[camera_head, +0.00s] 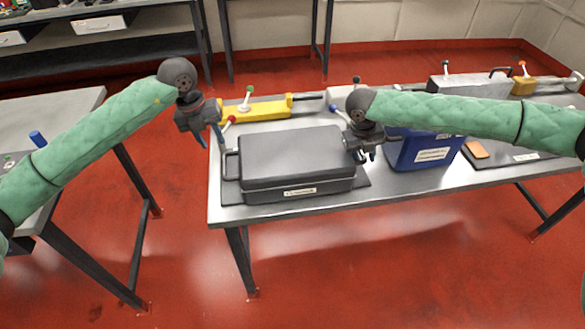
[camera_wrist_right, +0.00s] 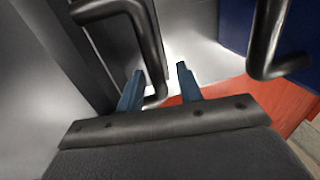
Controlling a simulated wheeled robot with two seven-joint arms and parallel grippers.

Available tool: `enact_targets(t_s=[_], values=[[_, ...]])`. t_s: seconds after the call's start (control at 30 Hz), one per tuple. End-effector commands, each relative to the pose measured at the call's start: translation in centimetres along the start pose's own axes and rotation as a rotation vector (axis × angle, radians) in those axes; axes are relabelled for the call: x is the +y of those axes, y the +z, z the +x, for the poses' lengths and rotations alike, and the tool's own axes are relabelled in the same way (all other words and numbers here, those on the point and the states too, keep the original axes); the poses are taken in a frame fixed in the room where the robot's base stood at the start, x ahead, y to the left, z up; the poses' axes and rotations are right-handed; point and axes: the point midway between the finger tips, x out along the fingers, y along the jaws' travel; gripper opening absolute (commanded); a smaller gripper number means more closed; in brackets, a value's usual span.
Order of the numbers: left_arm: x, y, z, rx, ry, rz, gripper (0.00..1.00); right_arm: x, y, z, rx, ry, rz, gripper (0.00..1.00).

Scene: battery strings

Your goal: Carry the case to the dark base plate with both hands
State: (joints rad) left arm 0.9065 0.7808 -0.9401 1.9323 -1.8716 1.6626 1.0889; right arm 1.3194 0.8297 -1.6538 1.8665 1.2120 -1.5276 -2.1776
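The dark grey case (camera_head: 297,158) stands closed on the metal table, on a thin dark plate (camera_head: 362,181) whose edges show around it. It has a loop handle (camera_head: 231,164) on its left end. Its right-end handle (camera_wrist_right: 151,45) shows in the right wrist view. My left gripper (camera_head: 212,139) looks open, above and beside the left handle. My right gripper (camera_head: 367,156) is at the case's right end; in the right wrist view its fingers (camera_wrist_right: 158,84) are apart, with the handle's lower bend between them. Another dark plate (camera_head: 508,153) lies at the table's right.
A blue box (camera_head: 425,152) stands close right of my right gripper; a dark handle (camera_wrist_right: 268,40) near it shows in the wrist view. An orange item (camera_head: 477,149) lies on the right plate. A yellow fixture (camera_head: 268,109) lies behind the case.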

Motion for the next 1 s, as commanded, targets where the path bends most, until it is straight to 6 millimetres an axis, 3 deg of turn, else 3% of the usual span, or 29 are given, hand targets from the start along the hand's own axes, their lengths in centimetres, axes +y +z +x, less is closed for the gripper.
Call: enact_targets(t_s=[0.13, 0.37, 0.8, 1.0], values=[[0.0, 0.0, -1.6, -0.001, 0.001, 0.0, 0.36, 0.0, 0.0, 0.0, 0.0, 0.0, 0.0, 0.36], [0.0, 0.0, -2.2, 0.0, 0.001, 0.0, 0.36, 0.0, 0.0, -0.8, -0.001, 0.0, 0.0, 0.36], [0.0, 0.0, -2.2, 0.0, 0.001, 0.0, 0.36, 0.0, 0.1, -8.5, -0.002, 0.001, 0.0, 0.36], [0.0, 0.0, -2.2, 0.0, 0.001, 0.0, 0.36, 0.0, 0.0, -11.0, 0.0, 0.001, 0.0, 0.36]])
